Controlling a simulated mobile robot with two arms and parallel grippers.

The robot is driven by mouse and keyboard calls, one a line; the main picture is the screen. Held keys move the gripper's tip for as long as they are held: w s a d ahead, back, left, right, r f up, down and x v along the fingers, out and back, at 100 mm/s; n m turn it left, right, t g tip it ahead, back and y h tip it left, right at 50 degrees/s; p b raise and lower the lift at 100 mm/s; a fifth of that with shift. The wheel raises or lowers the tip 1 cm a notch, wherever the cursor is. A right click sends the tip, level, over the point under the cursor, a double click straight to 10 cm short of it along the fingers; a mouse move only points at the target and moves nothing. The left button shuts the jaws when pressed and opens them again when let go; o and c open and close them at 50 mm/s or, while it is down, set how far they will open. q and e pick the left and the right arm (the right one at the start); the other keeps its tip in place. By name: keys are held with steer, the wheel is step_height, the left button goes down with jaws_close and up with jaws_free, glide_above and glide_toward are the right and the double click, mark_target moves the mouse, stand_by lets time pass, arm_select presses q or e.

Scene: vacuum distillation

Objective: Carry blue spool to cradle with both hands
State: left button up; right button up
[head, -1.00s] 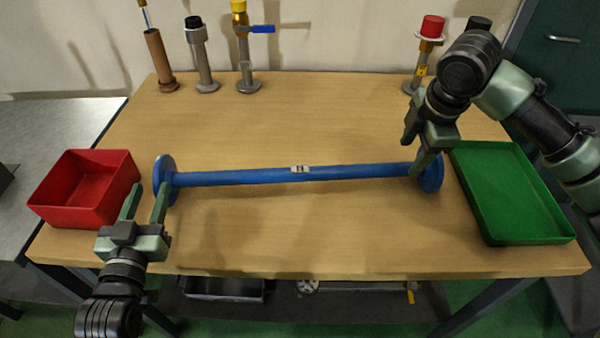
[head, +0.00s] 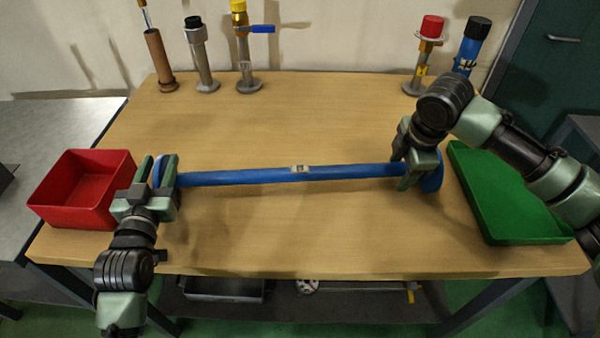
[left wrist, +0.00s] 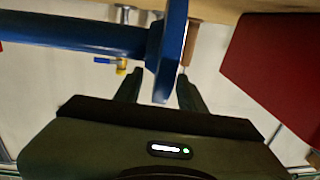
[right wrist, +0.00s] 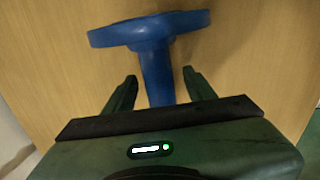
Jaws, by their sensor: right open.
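The blue spool (head: 270,175) lies across the table, a long bar with a round flange at each end and a small pale label near its middle. My left gripper (head: 159,170) is at the left flange. In the left wrist view the edge of this flange (left wrist: 171,45) lies between the open fingers, with a gap on one side. My right gripper (head: 410,167) is at the bar just inside the right flange (head: 433,177). In the right wrist view its open fingers stand either side of the bar (right wrist: 156,78), apart from it. No cradle is identifiable.
A red bin (head: 85,187) stands left of my left gripper and a green tray (head: 510,200) lies right of the spool. Several upright fittings, including a red-topped one (head: 428,50), line the back edge.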

arm_select(q)
steer(key=c, duration=0.8)
arm_select(e)
steer(key=c, duration=0.8)
arm_select(q)
jaws_close()
arm_select(e)
jaws_close()
arm_select(q)
steer(key=shift+w+r, duration=0.1)
steer(key=shift+r, duration=0.25)
arm_select(e)
steer(key=shift+w+r, duration=0.15)
steer(key=shift+r, duration=0.1)
